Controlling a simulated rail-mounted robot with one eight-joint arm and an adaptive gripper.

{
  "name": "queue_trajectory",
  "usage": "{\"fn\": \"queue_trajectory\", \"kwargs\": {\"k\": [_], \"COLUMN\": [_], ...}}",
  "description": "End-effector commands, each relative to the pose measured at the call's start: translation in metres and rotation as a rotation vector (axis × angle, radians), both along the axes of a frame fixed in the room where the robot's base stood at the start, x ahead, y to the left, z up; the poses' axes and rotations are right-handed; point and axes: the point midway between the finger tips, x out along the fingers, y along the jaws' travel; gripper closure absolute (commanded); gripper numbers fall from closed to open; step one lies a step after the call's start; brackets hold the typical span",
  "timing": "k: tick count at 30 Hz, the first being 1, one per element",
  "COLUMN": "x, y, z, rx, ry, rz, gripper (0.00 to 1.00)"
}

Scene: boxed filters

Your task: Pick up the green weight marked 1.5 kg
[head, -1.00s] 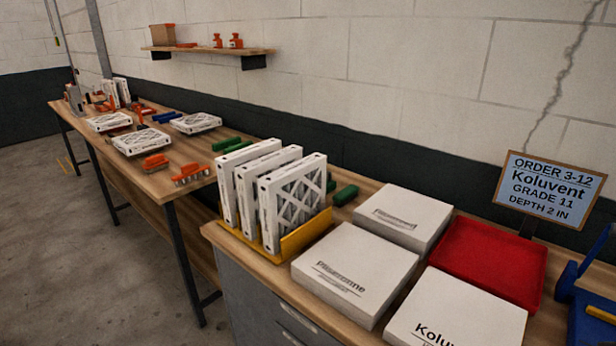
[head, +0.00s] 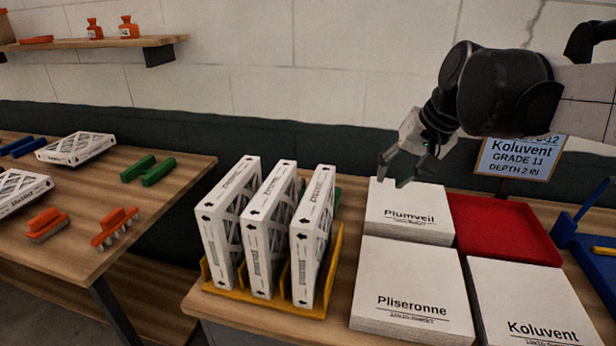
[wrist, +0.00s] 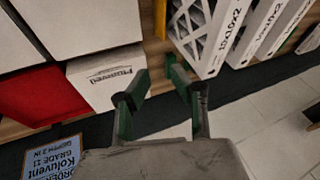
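A green block (head: 336,197) shows in part behind the upright filters on the near bench; the filters hide the rest. Two more green blocks (head: 158,172) lie side by side on the left table. No 1.5 kg marking is readable on any of them. My gripper (head: 393,182) is in the air above the back of the near bench, by the Plumveil box and to the right of the block behind the filters. In the wrist view my gripper (wrist: 157,72) has its two fingers apart with nothing clearly between them. Green on the fingers makes a block there hard to tell.
Upright filters (head: 262,235) stand in a yellow rack (head: 270,303). White boxes, Plumveil (head: 408,205), Pliseronne (head: 408,280) and Koluvent (head: 540,300), lie beside a red tray (head: 505,225). An order sign (head: 515,160) stands at the back. A gap separates the two tables.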

Motion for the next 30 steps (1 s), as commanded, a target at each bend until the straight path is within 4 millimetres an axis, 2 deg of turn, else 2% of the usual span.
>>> {"fn": "queue_trajectory", "kwargs": {"k": [1, 3, 14, 23, 30], "x": [0.018, 0.040, 0.148, 0.229, 0.283], "y": [0.003, 0.009, 0.037, 0.057, 0.070], "z": [0.004, 0.007, 0.006, -0.018, -0.052], "rx": [0.020, 0.053, 0.217, 0.352, 0.457], "ry": [0.016, 0.041, 0.166, 0.266, 0.340], "rz": [0.002, 0.006, 0.041, 0.084, 0.131], "gripper": [0.78, 0.78, 0.78, 0.78, 0.78]}}
